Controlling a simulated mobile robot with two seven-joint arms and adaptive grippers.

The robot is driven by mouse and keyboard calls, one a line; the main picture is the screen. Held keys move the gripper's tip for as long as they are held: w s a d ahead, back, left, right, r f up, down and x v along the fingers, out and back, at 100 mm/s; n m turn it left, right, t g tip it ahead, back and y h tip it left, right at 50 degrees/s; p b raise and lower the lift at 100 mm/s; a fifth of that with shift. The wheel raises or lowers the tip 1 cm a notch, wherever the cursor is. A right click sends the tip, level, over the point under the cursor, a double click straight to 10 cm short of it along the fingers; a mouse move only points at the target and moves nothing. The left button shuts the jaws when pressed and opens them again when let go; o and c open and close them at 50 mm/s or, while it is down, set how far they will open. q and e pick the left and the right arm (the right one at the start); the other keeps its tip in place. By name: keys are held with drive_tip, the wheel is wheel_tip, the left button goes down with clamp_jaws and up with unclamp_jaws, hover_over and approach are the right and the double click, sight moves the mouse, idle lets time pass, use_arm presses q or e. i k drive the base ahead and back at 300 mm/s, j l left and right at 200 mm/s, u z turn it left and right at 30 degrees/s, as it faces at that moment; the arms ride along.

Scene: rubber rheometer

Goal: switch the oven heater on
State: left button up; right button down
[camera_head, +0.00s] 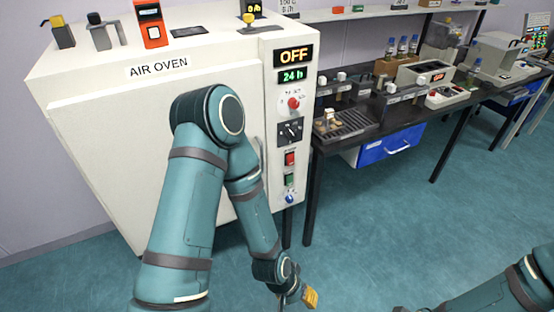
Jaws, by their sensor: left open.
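The white air oven (100,130) fills the left of the view, its door shut. Its right-hand control panel has an orange OFF display (294,55) and a green 24 h display (293,76). Below these are a red knob (293,103), a black rotary switch (291,131), a red switch (290,158), a green one (289,180) and a blue knob (290,198). Panel labels are too small to read. My left gripper (309,298) is open, low in front of the oven, below the panel and apart from it. Its arm covers part of the door.
A dark bench with a blue drawer (388,147) and several instruments stands right of the oven. Small items, including a red-orange device (152,24), sit on the oven top. The teal floor (400,230) is clear.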

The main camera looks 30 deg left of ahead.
sight(290, 158)
drive_tip(key=k+j, duration=0.1)
drive_tip(key=j, duration=0.3)
drive_tip(key=k+j+z, duration=0.1)
drive_tip(key=j, duration=0.25)
drive_tip(key=k+j, duration=0.2)
drive_tip(key=j, duration=0.15)
drive_tip(key=k+j, duration=0.1)
drive_tip(key=j, duration=0.3)
drive_tip(key=k+j+z, duration=0.1)
drive_tip(key=j, duration=0.25)
drive_tip(key=k+j, duration=0.2)
drive_tip(key=j, duration=0.15)
drive_tip(key=i+l+u, duration=0.1)
drive_tip(key=u, duration=0.45)
drive_tip(key=i+l+u, duration=0.2)
drive_tip(key=l+u, duration=0.2)
drive_tip(key=l, duration=0.15)
drive_tip(key=i+l+u, duration=0.2)
drive_tip(key=i+l, duration=0.1)
drive_tip(key=l, duration=0.6)
drive_tip(key=i+l+u, duration=0.15)
drive_tip(key=l, duration=0.55)
drive_tip(key=k, duration=0.05)
